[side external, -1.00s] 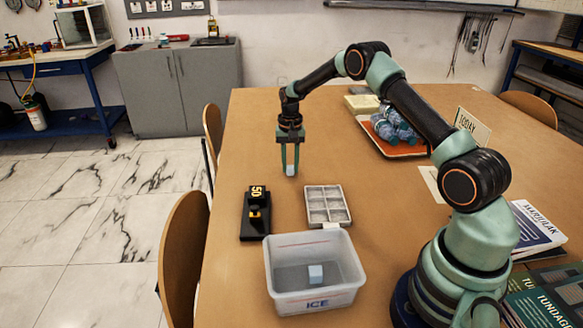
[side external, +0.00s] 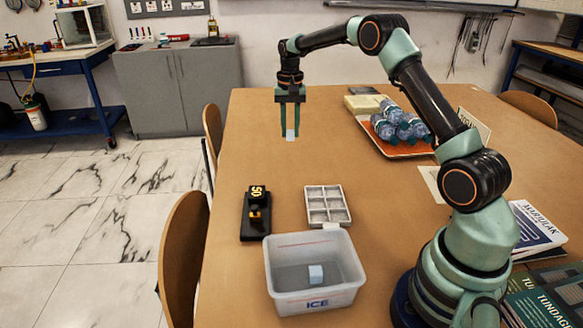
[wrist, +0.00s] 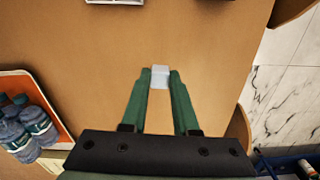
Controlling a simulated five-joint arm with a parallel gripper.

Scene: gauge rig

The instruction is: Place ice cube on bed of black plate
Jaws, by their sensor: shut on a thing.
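My gripper (side external: 290,133) is shut on a small pale ice cube (side external: 290,139) and holds it in the air above the far part of the table. In the wrist view the cube (wrist: 160,76) sits between the two green fingertips (wrist: 160,82). The black plate (side external: 256,222) lies on the table at the left, nearer the camera. A second ice cube (side external: 316,274) lies in the clear ICE bin (side external: 316,303).
A grey tray with several compartments (side external: 327,206) lies right of the black plate, behind the bin. An orange tray (side external: 400,152) with several bottles (side external: 400,123) stands at the back right. Books (side external: 535,226) lie at the right. The table's middle (side external: 310,168) is clear.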

